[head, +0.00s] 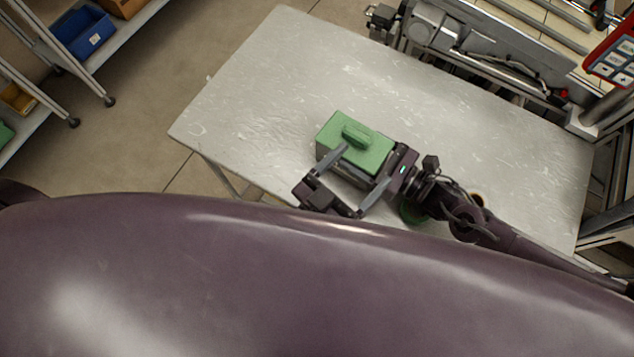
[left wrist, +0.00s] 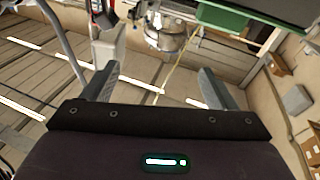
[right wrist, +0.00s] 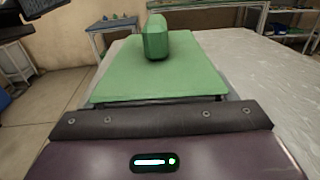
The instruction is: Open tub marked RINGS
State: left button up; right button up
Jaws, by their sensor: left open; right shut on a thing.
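A grey tub (head: 347,174) with a flat green lid (head: 372,158) sits near the middle of the table. A raised green handle (head: 356,134) stands on the lid, which looks closed. No marking is readable. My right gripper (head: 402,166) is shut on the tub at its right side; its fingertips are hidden. The lid also fills the middle of the right wrist view (right wrist: 155,84). My left gripper (head: 366,164) is open at the tub's near side, with its fingers spread and nothing between them. A green edge (left wrist: 250,18) shows at the top of the left wrist view.
The pale table (head: 270,80) is clear to the left of and behind the tub. A conveyor (head: 480,50) stands behind the table. Shelves with bins (head: 83,32) stand far left.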

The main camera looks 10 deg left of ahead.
aim_at(354, 137)
pick_arm(q)
jog(key=s+a+f+y, duration=0.3)
jog(key=a+f+y, duration=0.1)
jog(key=a, duration=0.2)
jog(key=shift+n, duration=0.3)
jog(key=x, duration=1.2)
jog(key=shift+w+f, duration=0.1)
jog(key=shift+w, duration=0.1)
jog(key=shift+a, duration=0.1)
jog(key=c, duration=1.2)
jog(key=shift+r, duration=1.15)
